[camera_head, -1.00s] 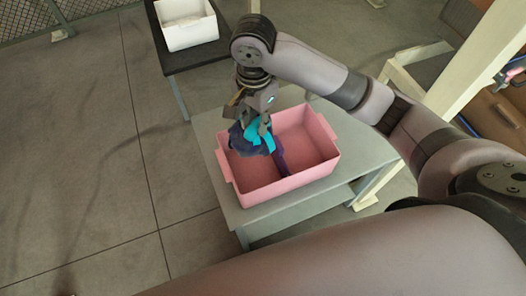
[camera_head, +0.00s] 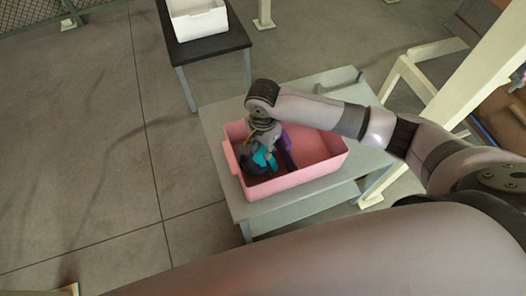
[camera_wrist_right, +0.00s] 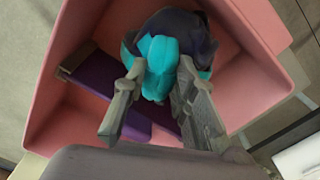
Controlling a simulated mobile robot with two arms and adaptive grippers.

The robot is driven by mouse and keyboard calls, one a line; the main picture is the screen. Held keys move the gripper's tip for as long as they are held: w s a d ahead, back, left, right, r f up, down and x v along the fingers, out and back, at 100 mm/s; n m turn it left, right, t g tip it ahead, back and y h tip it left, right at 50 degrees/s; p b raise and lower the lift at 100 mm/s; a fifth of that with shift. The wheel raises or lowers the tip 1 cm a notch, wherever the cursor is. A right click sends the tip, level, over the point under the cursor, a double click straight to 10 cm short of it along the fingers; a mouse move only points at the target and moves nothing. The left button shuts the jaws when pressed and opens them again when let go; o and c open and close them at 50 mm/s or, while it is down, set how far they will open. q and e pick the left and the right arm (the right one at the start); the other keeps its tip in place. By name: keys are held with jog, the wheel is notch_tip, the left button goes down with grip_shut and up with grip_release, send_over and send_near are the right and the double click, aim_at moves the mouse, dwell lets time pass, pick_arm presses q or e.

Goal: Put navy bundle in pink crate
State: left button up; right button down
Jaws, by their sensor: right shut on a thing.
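The pink crate (camera_head: 326,166) stands on a grey table, and its wall also shows in the right wrist view (camera_wrist_right: 262,88). The navy bundle (camera_head: 254,165), dark with a teal band, is down inside the left part of the crate. In the right wrist view the navy bundle (camera_wrist_right: 190,30) lies just ahead of the fingers. My right gripper (camera_head: 264,152) points down into the crate; in its wrist view the right gripper (camera_wrist_right: 157,92) has its fingers on either side of the teal part and is shut on the bundle. Whether the bundle touches the crate floor is unclear. My left gripper is out of view.
A purple strip (camera_wrist_right: 92,75) lies in the crate beside the bundle. The grey table (camera_head: 225,118) has bare room behind the crate. A white bin (camera_head: 200,24) stands on a black table at the back. A cream post frame (camera_head: 440,95) stands at right.

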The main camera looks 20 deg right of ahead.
notch_tip(320, 180, down, 3)
jog(key=shift+r, duration=0.15)
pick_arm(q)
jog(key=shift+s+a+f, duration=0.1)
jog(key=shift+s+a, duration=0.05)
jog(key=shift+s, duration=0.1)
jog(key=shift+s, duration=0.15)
pick_arm(e)
jog(key=c, duration=1.3)
grip_release()
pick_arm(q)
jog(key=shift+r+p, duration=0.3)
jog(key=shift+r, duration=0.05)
pick_arm(e)
notch_tip(320, 180, up, 12)
jog(key=shift+r, duration=0.1)
jog(key=shift+s, duration=0.1)
